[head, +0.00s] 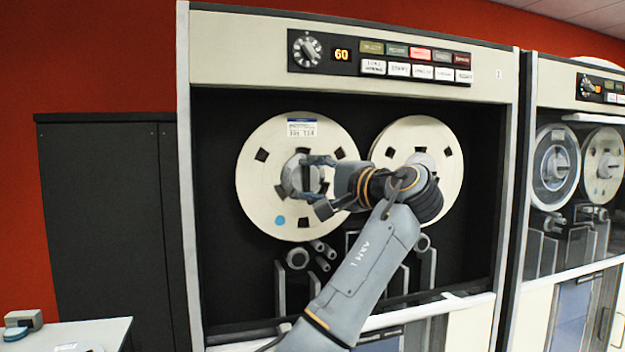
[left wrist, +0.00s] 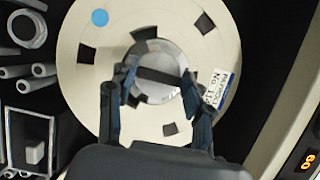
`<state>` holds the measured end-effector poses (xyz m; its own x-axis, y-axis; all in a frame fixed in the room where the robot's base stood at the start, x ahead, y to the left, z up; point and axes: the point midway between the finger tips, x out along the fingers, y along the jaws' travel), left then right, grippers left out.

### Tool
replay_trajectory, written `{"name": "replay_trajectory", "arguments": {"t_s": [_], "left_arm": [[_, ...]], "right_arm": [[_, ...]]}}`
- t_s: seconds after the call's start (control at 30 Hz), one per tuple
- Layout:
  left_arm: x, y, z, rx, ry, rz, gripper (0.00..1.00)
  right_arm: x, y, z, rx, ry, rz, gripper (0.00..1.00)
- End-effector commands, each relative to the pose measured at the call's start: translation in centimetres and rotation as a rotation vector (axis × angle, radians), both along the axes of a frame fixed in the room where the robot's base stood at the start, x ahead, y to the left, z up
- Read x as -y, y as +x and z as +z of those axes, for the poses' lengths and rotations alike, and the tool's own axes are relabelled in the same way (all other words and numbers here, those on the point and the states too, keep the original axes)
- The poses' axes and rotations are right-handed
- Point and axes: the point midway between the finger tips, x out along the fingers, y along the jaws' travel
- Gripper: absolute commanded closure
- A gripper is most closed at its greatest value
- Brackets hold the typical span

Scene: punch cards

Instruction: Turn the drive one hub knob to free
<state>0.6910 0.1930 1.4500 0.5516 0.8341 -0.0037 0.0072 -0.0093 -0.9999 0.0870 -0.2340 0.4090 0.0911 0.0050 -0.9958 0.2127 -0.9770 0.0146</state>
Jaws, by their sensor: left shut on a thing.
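The left reel (head: 262,195) of the near tape drive is a cream disc with dark cutouts, a white label and a blue dot. Its grey hub knob (head: 291,178) sits at the centre. My left gripper (head: 311,177) reaches the hub from the right and is shut on the knob. In the left wrist view the two fingers (left wrist: 157,92) stand on either side of the round silver hub (left wrist: 158,62), with a dark bar across it. The fingers hide part of the knob. My right gripper is not in view.
A second cream reel (head: 440,135) is behind my left arm. Guide rollers (head: 298,257) sit below the left reel. A control panel (head: 380,62) with a dial and a display reading 60 is above. Another drive (head: 565,100) stands at right, a dark cabinet (head: 105,220) at left.

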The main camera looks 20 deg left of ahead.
Motion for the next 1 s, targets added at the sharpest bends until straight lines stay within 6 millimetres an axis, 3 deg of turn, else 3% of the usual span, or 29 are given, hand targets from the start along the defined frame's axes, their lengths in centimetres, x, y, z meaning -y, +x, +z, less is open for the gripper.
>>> {"name": "replay_trajectory", "arguments": {"t_s": [0.23, 0.27, 0.37, 0.77, 1.0], "left_arm": [[0.0, 0.0, -0.2, -0.003, -0.003, 0.001, 0.81], [0.0, 0.0, -0.2, -0.004, -0.002, 0.001, 0.47], [0.0, 0.0, -0.2, -0.004, -0.002, 0.001, 0.27], [0.4, -0.2, -0.1, -0.001, 0.000, -0.001, 0.26], [3.8, -2.4, -0.1, -0.002, 0.000, -0.004, 0.26]], "right_arm": [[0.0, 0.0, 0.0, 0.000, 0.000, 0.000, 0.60], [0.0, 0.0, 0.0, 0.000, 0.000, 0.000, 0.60], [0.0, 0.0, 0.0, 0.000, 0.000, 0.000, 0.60], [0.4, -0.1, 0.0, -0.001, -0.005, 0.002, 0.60], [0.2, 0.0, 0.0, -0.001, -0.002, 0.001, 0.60]]}}
